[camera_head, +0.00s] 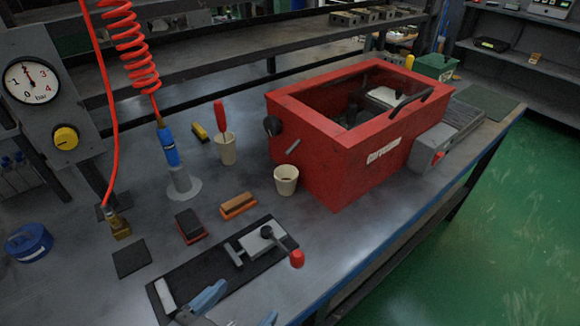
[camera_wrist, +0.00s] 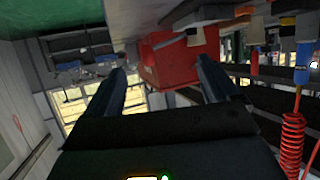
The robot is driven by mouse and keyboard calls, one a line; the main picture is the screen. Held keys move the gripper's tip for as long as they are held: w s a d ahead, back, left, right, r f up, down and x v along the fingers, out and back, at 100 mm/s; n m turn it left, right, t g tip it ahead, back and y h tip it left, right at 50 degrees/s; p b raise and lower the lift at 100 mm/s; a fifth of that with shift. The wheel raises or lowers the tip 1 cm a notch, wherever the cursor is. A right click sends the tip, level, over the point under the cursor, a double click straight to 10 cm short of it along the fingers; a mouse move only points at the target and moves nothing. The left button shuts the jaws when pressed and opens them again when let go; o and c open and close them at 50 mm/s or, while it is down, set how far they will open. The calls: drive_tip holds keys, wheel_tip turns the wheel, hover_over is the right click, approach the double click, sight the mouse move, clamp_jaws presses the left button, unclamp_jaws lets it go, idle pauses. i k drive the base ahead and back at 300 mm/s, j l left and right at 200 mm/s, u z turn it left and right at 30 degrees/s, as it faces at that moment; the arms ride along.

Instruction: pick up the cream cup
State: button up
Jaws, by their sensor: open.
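A cream cup (camera_head: 286,181) stands upright on the grey workbench, just left of the red box's front corner; it looks empty. A second cream cup (camera_head: 226,150) stands farther back and holds a red-handled screwdriver (camera_head: 219,116). My gripper (camera_head: 238,308) is at the bottom edge of the head view, nearer than the cups and apart from them. In the wrist view, which is upside down, my open gripper (camera_wrist: 163,74) has nothing between its fingers. There the empty cup (camera_wrist: 194,38) shows in front of the red box, and the screwdriver cup (camera_wrist: 257,34) is to its right.
The large red box (camera_head: 345,160) fills the bench's right side. A black mat with a toggle clamp (camera_head: 262,243) lies between my gripper and the cup.

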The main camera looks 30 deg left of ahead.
sight(285, 176)
drive_tip(key=i+j, duration=0.25)
drive_tip(key=i, duration=0.15)
drive_tip(key=i+j, duration=0.25)
drive_tip(key=i, duration=0.15)
